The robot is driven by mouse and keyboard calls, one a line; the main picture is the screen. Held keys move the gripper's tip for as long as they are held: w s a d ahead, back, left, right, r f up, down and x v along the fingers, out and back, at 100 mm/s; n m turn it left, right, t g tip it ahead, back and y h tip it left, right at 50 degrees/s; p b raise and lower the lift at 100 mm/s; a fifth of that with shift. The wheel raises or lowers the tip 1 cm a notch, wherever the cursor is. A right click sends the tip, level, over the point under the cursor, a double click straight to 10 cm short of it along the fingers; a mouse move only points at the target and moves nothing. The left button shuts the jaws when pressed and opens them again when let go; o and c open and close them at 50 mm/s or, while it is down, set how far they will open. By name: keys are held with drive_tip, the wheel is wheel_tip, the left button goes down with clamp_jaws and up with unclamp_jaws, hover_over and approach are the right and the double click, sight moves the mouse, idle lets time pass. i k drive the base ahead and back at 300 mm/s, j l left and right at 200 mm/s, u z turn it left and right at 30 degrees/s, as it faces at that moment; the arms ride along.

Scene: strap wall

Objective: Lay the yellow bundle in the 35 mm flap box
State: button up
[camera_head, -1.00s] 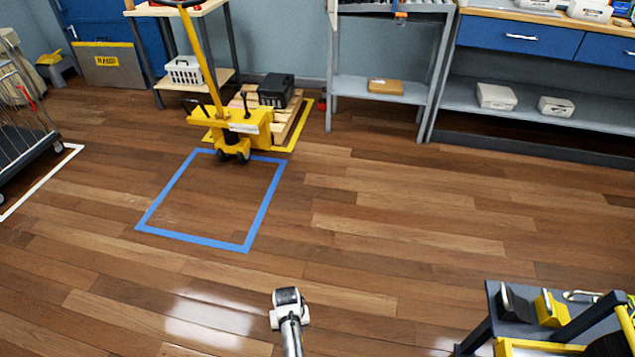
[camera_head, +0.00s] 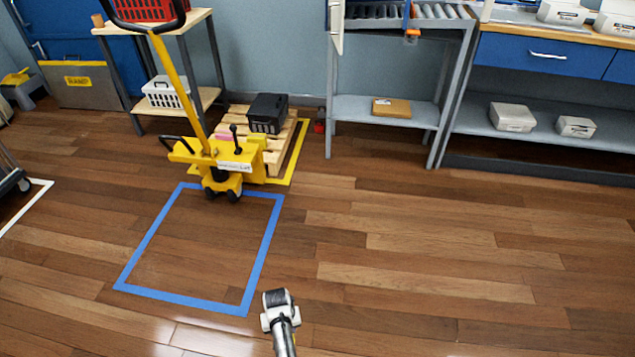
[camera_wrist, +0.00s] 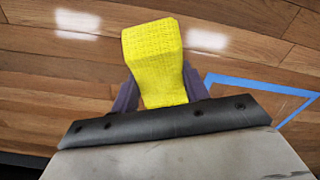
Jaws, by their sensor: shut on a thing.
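The yellow bundle (camera_wrist: 153,52) is a woven, strap-like block in the wrist view. My gripper (camera_wrist: 158,95) is shut on it, with a dark finger on each side, and holds it up above the wooden floor. In the head view part of my arm (camera_head: 280,312) shows at the bottom, but the gripper's fingers and the bundle cannot be made out there. I cannot pick out the 35 mm flap box in these frames.
A yellow pallet truck (camera_head: 220,165) stands behind a blue floor outline (camera_head: 180,298), beside a wooden pallet (camera_head: 283,145) with a black case (camera_head: 267,113). A grey rack (camera_head: 385,110) and a blue-drawer workbench (camera_head: 540,57) line the wall. The floor at centre right is clear.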

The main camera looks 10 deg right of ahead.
sight(553, 21)
drive_tip(key=i+z, duration=0.25)
drive_tip(key=i, duration=0.2)
drive_tip(key=i+z, duration=0.25)
drive_tip(key=i, duration=0.25)
drive_tip(key=i+z, duration=0.3)
drive_tip(key=i, duration=0.15)
drive_tip(key=i+j+z, duration=0.1)
drive_tip(key=i+z, duration=0.15)
drive_tip(key=i, duration=0.2)
drive_tip(key=i+z, duration=0.35)
drive_tip(key=i+j+z, duration=0.1)
drive_tip(key=i+z, duration=0.3)
